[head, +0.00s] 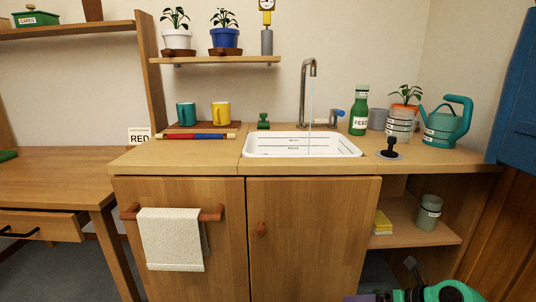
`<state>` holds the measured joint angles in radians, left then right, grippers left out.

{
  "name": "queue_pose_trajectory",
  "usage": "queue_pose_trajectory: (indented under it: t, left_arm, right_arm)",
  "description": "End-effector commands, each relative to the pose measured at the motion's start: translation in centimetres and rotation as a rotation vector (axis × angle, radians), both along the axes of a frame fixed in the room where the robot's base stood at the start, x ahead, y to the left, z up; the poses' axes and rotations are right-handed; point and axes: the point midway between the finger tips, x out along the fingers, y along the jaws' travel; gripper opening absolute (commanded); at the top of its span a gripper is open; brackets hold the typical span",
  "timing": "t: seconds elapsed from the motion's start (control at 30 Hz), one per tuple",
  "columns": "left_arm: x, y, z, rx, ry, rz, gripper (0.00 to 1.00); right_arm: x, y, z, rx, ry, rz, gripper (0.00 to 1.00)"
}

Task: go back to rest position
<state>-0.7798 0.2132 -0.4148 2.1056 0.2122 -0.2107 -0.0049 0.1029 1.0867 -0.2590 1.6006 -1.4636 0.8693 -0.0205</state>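Part of my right arm, green, black and purple, shows at the bottom edge right of centre, with the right gripper (412,281) at its end. It is low in front of the counter's open shelf and cut off by the frame, so I cannot tell whether it is open or shut. I see nothing held in it. My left gripper is not in view.
Water runs from the tap (309,80) into the white sink (302,151). The counter (190,159) holds two mugs, a red-blue bar (195,136), a green bottle (359,110) and a teal watering can (448,122). A towel (171,240) hangs on the left door. A desk drawer (40,224) stands open.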

Motion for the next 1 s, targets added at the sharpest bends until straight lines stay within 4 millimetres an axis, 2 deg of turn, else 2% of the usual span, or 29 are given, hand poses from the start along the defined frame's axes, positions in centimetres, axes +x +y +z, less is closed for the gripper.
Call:
queue_pose_trajectory:
  t: [0.03,0.07,0.17,0.2,0.27,0.33,0.4,0.5,0.6,0.73,0.77,0.8,1.0]
  left_arm:
    - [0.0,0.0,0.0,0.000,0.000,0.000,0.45]
    - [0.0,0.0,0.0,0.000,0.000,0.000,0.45]
    - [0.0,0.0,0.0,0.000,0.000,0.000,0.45]
    - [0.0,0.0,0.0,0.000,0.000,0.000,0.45]
    - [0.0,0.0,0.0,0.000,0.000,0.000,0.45]
    - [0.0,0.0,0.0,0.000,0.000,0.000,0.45]
    - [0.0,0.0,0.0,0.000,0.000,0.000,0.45]
    - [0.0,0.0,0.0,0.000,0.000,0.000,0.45]
    - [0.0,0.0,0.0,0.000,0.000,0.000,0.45]
    - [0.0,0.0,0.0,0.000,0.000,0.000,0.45]
    - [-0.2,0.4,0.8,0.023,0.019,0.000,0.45]
    - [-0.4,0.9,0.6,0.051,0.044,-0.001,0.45]
    - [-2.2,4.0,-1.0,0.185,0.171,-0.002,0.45]
  right_arm:
    - [-0.7,2.5,-0.4,0.108,0.015,-0.008,1.00]
    - [-1.1,4.1,-0.4,0.186,0.024,-0.020,1.00]
    - [-2.9,10.3,0.2,0.582,0.103,-0.139,1.00]
    - [-3.6,12.1,0.6,0.770,0.161,-0.234,1.00]
    - [-4.3,13.4,0.7,1.036,0.272,-0.415,1.00]
    - [-5.1,13.7,-0.6,1.283,0.422,-0.643,1.00]
    - [-6.3,13.7,-2.8,1.464,0.579,-0.865,1.00]
    - [-9.0,14.3,-6.5,1.643,0.812,-1.158,1.00]
    - [-12.3,15.8,-9.7,1.754,1.048,-1.411,1.00]
    - [-16.7,18.7,-12.4,1.833,1.351,-1.675,1.00]
    - [-16.6,18.2,-11.6,1.803,1.323,-1.695,1.00]
    - [-16.8,17.6,-11.7,1.769,1.296,-1.725,1.00]
    - [-18.5,14.4,-13.3,1.605,1.194,-1.899,1.00]
